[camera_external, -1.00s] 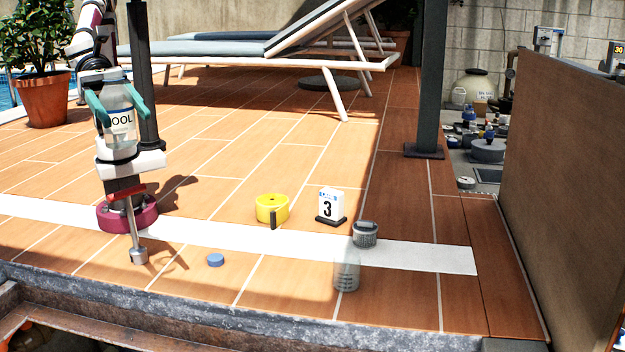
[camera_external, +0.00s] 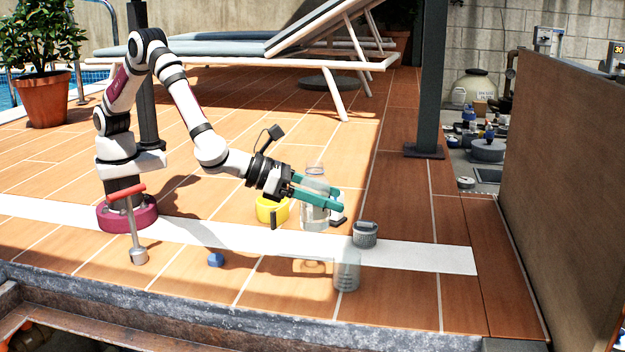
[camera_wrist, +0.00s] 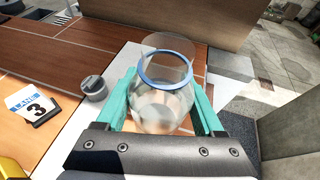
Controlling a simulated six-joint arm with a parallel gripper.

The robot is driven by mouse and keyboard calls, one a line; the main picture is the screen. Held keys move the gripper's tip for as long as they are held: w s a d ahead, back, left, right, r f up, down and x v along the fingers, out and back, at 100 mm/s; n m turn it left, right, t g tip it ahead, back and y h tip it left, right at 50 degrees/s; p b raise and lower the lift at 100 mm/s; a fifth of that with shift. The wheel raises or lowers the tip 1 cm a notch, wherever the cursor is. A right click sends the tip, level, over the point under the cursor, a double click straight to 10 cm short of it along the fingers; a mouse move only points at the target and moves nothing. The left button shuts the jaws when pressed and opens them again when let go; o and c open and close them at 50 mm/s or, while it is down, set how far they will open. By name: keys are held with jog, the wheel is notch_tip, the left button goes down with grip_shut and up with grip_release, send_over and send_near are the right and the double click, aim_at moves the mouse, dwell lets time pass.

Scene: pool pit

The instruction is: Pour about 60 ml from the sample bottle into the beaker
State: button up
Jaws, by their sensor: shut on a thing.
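The clear sample bottle (camera_external: 314,212) is held upright above the deck, between the teal fingers of my gripper (camera_external: 318,193). It has clear liquid inside and an open top. In the wrist view the bottle (camera_wrist: 160,108) sits between both fingers of my gripper (camera_wrist: 165,108), with a blue ring around its neck. The clear beaker (camera_external: 347,273) stands on the tiles near the front edge, below and to the right of the bottle. I cannot make out the beaker clearly in the wrist view.
A grey lidded pot (camera_external: 365,235) stands just behind the beaker. A small blue cap (camera_external: 216,260) lies left. The stone edge (camera_external: 270,310) runs along the front.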

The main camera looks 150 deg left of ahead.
jog(key=s+a+f+n+g, duration=0.1)
jog(key=a+f, duration=0.2)
jog(key=s+a+f+g+y, duration=0.1)
jog(key=s+a+f, duration=0.1)
jog(key=a+f, duration=0.2)
jog(key=s+a+f+n, duration=0.1)
jog(key=s+a+f, duration=0.1)
jog(key=a+f, duration=0.2)
jog(key=shift+f+n+g, duration=0.2)
jog(key=shift+n+g, duration=0.1)
jog(key=shift+g, duration=0.1)
jog(key=shift+s+a+f, duration=0.15)
jog(key=shift+f, duration=0.3)
jog(key=shift+r+y, duration=0.1)
jog(key=shift+y, duration=0.2)
jog(key=shift+w+d+r+m+g+y, duration=0.1)
jog(key=shift+w+d+m+g+y, duration=0.2)
jog(key=shift+m, duration=0.35)
jog(key=shift+w+d+r+m+g+y, duration=0.1)
jog(key=shift+w+d+m+g+y, duration=0.2)
jog(key=shift+m, duration=0.35)
jog(key=shift+w+r+m+g+y, duration=0.1)
jog(key=shift+r+m+y, duration=0.6)
jog(key=shift+m, duration=0.7)
jog(key=shift+w+r+m+g+y, duration=0.1)
jog(key=shift+r+m+y, duration=0.65)
jog(key=shift+m, duration=0.65)
jog(key=shift+w+r+m+g+y, duration=0.1)
jog(key=shift+r+m+y, duration=0.6)
jog(key=shift+m, duration=0.7)
